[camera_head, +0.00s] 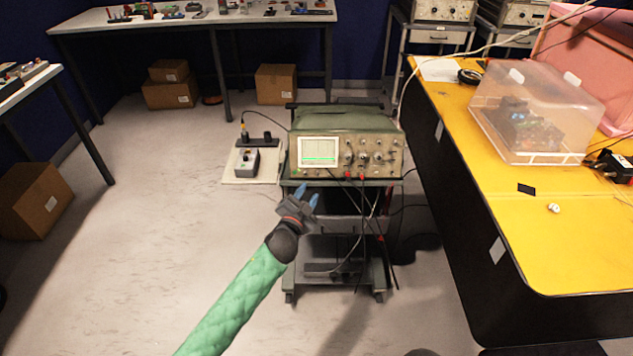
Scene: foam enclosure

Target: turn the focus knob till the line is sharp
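The oscilloscope (392,140) stands on a dark cart (345,276) in the middle of the camera_head view. Its lit screen (318,151) shows a flat green line across the lower part. The line's sharpness is hard to judge at this size. Several knobs (363,157) sit on the panel right of the screen; I cannot tell which is the focus knob. My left gripper (307,194) is in front of the cart, just below the screen in the picture. Its two blue fingertips are apart with nothing between them, and it appears clear of the knobs. My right gripper is not in view.
Dark and red leads hang from the oscilloscope's front. A board with a small box (246,162) lies left of the cart. A yellow-topped bench (540,235) with a clear cover (543,108) stands right. Open floor (150,220) lies left.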

